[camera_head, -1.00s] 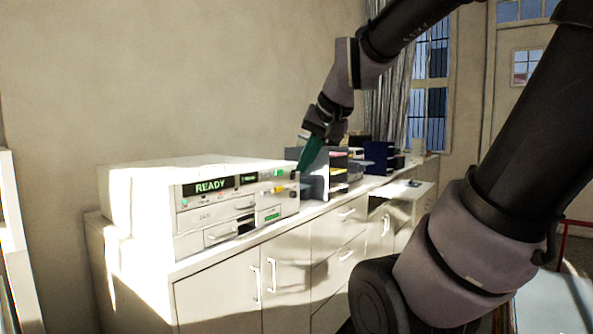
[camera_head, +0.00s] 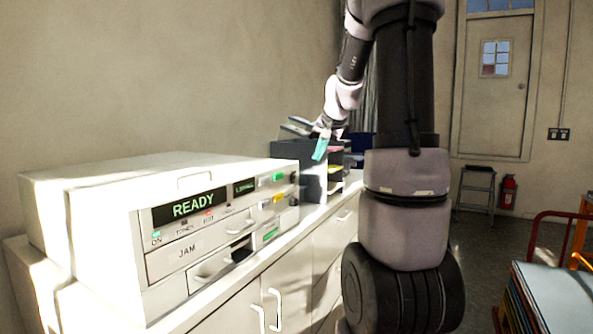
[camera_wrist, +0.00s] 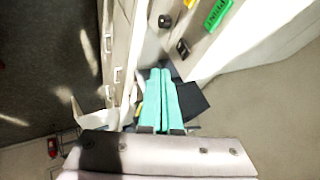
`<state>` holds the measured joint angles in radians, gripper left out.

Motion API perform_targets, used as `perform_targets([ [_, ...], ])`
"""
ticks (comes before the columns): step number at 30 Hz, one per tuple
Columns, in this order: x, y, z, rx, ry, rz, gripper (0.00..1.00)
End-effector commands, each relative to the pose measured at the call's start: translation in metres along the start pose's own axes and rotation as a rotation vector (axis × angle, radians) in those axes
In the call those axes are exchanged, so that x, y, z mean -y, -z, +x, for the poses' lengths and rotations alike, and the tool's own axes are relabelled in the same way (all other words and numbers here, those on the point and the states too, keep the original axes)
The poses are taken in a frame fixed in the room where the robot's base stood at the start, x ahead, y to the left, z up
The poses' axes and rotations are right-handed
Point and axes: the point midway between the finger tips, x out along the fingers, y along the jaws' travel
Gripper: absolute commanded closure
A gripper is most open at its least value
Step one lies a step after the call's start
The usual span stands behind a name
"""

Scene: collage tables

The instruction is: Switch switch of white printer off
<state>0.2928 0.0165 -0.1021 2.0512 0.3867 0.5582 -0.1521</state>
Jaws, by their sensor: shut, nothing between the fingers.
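The white printer (camera_head: 100,215) stands on the white cabinet along the wall in the head view, its display lit with READY and an ON label at the lower left of the display. Small dark controls (camera_head: 294,178) sit at the right end of its front. In the wrist view, a black knob (camera_wrist: 165,20) and a small dark block (camera_wrist: 183,48) show on its front, near a green label; I cannot tell which is the switch. My gripper (camera_head: 318,154) has teal fingers, shut and empty, past the printer's right end. The fingers also show in the wrist view (camera_wrist: 161,72), apart from the controls.
A dark paper organizer (camera_head: 312,172) stands on the cabinet behind my gripper. Cabinet handles (camera_head: 274,308) stick out below. A step stool (camera_head: 476,195) and a fire extinguisher (camera_head: 508,192) stand near the door. A red-framed cart (camera_head: 540,235) is at right.

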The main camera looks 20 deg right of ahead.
Motion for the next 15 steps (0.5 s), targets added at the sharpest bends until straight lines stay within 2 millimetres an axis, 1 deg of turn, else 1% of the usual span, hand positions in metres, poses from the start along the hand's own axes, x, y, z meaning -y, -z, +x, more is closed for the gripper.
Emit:
perform_targets([
  [10, 0.000, -0.001, 0.002, 0.002, 0.000, 0.000, 1.00],
  [13, 0.000, -0.001, 0.011, 0.004, -0.001, -0.001, 1.00],
  [15, 0.000, -0.001, 0.021, 0.004, -0.001, 0.000, 1.00],
])
